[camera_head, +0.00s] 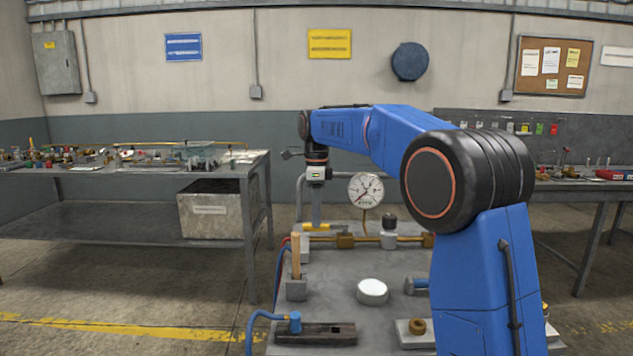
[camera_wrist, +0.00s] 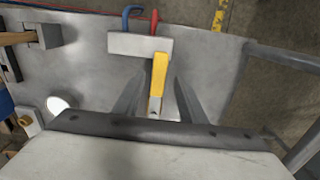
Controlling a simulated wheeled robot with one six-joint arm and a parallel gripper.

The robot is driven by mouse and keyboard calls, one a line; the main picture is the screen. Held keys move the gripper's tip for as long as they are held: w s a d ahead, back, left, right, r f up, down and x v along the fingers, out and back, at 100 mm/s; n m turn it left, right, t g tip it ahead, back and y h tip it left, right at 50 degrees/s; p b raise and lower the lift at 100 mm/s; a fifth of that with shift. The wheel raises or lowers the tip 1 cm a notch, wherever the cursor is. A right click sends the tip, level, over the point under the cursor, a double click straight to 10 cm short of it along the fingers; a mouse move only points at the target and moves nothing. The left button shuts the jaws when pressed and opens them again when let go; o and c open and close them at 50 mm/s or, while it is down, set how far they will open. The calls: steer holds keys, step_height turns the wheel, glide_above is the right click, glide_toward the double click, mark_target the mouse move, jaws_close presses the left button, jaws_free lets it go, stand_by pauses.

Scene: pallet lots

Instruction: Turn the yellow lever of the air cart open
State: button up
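The yellow lever (camera_wrist: 158,74) lies between the two fingers of my gripper (camera_wrist: 165,80) in the wrist view. The fingers are apart, one on each side, with a gap showing on the right; contact on the left is hard to tell. The lever runs from a pale block (camera_wrist: 140,45) with a blue and a red hose behind it. In the head view my gripper (camera_head: 316,215) points down at the yellow lever (camera_head: 319,227) at the back left of the air cart (camera_head: 335,275). The fingertips are small there.
A round gauge (camera_head: 365,190) stands on the brass pipe just right of my gripper. A wooden-handled piece (camera_head: 296,258) stands upright in front of it. A white round cap (camera_head: 372,291) sits mid-cart. A bench (camera_head: 130,172) is at left.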

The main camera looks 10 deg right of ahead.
step_height(320, 180, up, 16)
steer(key=shift+f, duration=0.2)
stand_by(0.5)
